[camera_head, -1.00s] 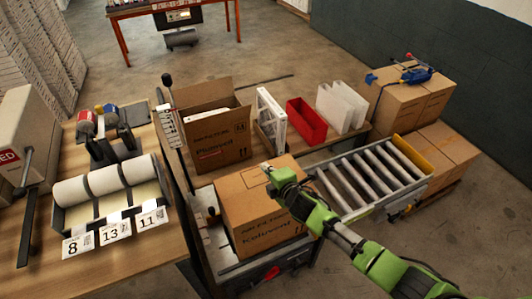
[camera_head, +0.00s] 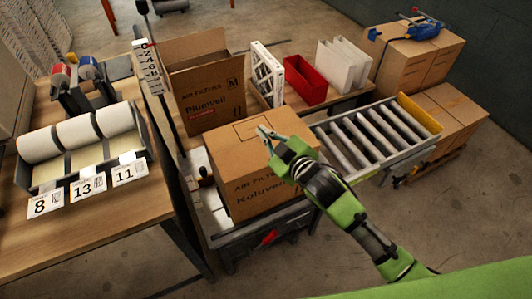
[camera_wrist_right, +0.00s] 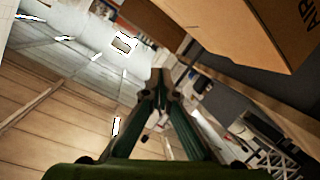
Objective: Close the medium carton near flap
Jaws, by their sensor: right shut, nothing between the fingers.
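The carton marked M (camera_head: 210,98) stands open at the back left of the bench in the head view. A tall flap (camera_head: 193,46) stands up at its back; its inside is mostly hidden. A second carton (camera_head: 248,175), with a flat top, stands in front of it. My right gripper (camera_head: 264,133) is shut and empty, over the right part of this front carton's top; I cannot tell whether it touches. In the wrist view the shut fingers (camera_wrist_right: 160,78) point away, with a printed carton (camera_wrist_right: 262,30) at the upper right. My left gripper is not in view.
A white pleated filter (camera_head: 266,75), a red bin (camera_head: 305,80) and white panels (camera_head: 343,64) stand right of the M carton. A roller conveyor (camera_head: 372,137) lies right of my gripper. A label-roll holder (camera_head: 80,150) is on the left table. A scaled post (camera_head: 150,65) rises beside the M carton.

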